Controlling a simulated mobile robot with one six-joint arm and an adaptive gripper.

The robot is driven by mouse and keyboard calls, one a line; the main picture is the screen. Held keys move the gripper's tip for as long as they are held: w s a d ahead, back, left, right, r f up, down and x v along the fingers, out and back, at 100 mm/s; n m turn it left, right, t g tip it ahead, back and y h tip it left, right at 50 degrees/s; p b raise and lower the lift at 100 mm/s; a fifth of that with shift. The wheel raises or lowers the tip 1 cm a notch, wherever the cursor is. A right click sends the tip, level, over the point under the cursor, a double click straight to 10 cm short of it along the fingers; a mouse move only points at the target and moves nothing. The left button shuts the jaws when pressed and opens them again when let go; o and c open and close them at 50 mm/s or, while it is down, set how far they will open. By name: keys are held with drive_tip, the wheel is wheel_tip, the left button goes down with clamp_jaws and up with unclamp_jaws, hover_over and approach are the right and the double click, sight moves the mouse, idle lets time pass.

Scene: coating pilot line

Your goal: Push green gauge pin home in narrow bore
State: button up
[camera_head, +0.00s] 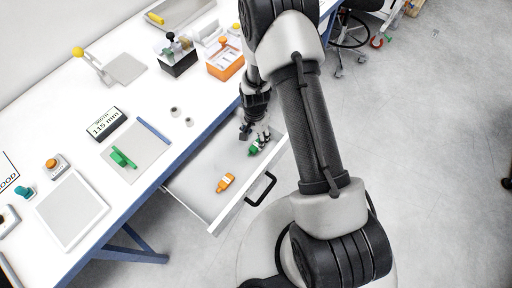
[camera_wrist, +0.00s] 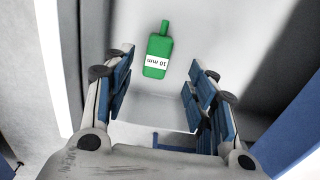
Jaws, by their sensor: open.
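A green gauge pin (camera_wrist: 158,55) with a white "10 mm" label and a narrow end lies in the open drawer. In the head view the green pin (camera_head: 254,149) is partly hidden by my gripper (camera_head: 254,134). In the wrist view my gripper (camera_wrist: 162,66) is open and empty, with blue finger pads spread on either side of the view below the pin. The pin shows between and beyond the fingertips, apart from both. I cannot make out the narrow bore in either view.
An orange pin-like piece (camera_head: 225,182) lies in the drawer (camera_head: 196,186), whose walls surround the gripper. On the table are an orange box (camera_head: 226,66), a black box (camera_head: 180,66), two small grey rings, a green piece (camera_head: 123,157) on a grey mat, and a "115 mm" display (camera_head: 106,123).

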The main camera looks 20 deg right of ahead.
sight(256, 145)
drive_tip(key=shift+d+f+b, duration=0.2)
drive_tip(key=shift+f+b, duration=0.65)
drive_tip(key=shift+f, duration=1.9)
drive_tip(key=shift+s, duration=0.1)
drive_tip(key=shift+c, duration=0.2)
drive_tip(key=c, duration=1.1)
